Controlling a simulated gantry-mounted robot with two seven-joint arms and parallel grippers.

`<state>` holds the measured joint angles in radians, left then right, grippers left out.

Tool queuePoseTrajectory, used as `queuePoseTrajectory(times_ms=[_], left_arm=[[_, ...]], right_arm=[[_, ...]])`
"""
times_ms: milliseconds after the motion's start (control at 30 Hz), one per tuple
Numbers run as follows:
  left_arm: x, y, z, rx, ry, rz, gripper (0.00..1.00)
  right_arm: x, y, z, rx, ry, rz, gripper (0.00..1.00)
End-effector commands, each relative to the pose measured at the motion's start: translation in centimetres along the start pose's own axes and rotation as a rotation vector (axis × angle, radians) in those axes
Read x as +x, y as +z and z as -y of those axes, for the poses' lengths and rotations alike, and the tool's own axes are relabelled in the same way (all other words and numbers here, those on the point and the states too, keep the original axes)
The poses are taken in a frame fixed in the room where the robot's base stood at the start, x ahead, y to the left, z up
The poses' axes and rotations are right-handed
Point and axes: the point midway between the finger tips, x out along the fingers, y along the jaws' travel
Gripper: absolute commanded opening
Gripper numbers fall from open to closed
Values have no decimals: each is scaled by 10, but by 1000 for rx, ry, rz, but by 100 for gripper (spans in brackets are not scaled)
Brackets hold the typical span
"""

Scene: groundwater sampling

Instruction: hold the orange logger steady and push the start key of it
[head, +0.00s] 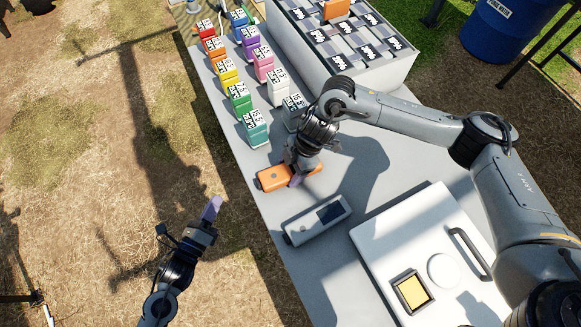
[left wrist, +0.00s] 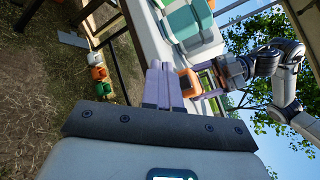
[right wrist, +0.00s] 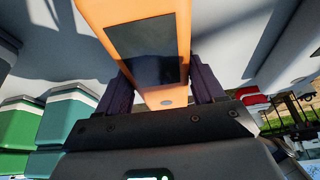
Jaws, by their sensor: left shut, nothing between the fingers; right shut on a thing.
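The orange logger (head: 271,178) is at the table's left edge in the head view, lying on or just above the top. My right gripper (head: 298,178) is shut across it. In the right wrist view the logger (right wrist: 186,50) shows a dark screen and a small grey oval mark near its lower end, between the fingers (right wrist: 163,90). I cannot tell whether that mark is the start key. My left gripper (head: 212,207) is shut and empty, off the table's left edge, apart from the logger. The left wrist view shows its closed fingers (left wrist: 158,85) beside the logger (left wrist: 187,84).
A grey meter (head: 318,220) lies near the logger, with a white case (head: 405,225) beyond it. Several coloured loggers, such as a green one (head: 238,98), stand in two rows farther back. A grey rack (head: 370,75) stands behind. Left of the table is open ground.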

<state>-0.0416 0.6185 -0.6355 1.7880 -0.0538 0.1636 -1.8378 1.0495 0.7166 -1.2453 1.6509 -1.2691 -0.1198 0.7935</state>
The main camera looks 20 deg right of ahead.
Motion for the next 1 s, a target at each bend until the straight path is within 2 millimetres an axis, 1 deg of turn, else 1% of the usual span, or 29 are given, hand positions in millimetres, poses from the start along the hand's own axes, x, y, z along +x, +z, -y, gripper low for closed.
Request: queuePoseTrajectory(times_ms=[167, 600, 800, 1000], left_arm=[[10, -7, 8, 3, 2, 5, 0], [46, -33, 33, 2, 1, 3, 0], [55, -40, 40, 3, 1, 2, 0], [58, -42, 42, 4, 2, 2, 0]], right_arm=[[0, 0, 0, 0, 0, 0, 35], [0, 0, 0, 0, 0, 0, 35], [0, 0, 0, 0, 0, 0, 35], [0, 0, 0, 0, 0, 0, 35]])
